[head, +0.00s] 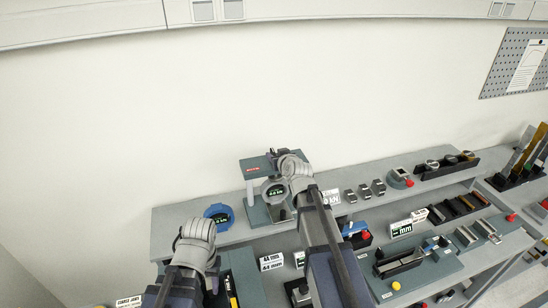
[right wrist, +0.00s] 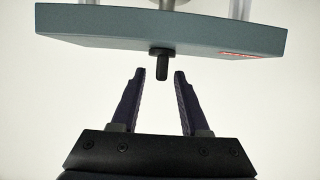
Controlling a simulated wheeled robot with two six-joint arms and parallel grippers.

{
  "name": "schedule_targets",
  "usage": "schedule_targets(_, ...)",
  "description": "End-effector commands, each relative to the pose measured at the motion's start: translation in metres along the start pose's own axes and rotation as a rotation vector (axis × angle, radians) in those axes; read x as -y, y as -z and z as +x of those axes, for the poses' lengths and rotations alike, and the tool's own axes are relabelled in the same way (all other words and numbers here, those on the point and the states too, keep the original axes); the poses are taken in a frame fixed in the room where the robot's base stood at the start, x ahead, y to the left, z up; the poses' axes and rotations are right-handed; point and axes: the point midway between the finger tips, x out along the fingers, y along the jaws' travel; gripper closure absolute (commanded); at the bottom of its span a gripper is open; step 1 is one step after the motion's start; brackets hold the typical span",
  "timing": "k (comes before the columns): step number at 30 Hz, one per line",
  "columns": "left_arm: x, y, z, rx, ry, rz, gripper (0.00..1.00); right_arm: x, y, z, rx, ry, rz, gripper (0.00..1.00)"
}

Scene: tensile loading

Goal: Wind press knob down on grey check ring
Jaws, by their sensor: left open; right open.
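The press (head: 256,168) stands on the shelf against the wall, with a grey-green top plate on pale columns. The grey check ring (head: 273,190), with a dark display, sits in the press, partly hidden. My left gripper (head: 196,238) is open, lower left.
A blue ring gauge (head: 218,213) stands left of the press. Small metal blocks (head: 364,190) and a red-knobbed device (head: 401,178) are on the shelf to the right. A grey-green fixture (head: 410,265) is on the lower bench. The wall above is clear.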

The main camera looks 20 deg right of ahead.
Motion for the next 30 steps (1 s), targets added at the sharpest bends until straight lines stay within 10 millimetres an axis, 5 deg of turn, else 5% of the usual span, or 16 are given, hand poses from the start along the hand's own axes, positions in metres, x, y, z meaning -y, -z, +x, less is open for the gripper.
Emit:
schedule_targets(4,-0.001,0.001,0.009,-0.001,0.000,-0.001,0.50,0.000,-0.001,0.021,0.000,0.001,0.000,0.55)
schedule_targets(13,-0.001,0.001,0.009,-0.001,0.000,-0.001,0.50,0.001,0.000,0.023,0.000,0.001,-0.001,0.55)
schedule_targets(25,-0.001,0.001,0.009,0.000,0.000,-0.001,0.50,0.000,0.000,0.023,0.000,0.000,0.000,1.00)
schedule_targets(30,-0.001,0.001,0.009,0.000,0.000,-0.001,0.50,0.000,0.000,0.023,0.000,0.000,0.000,1.00)
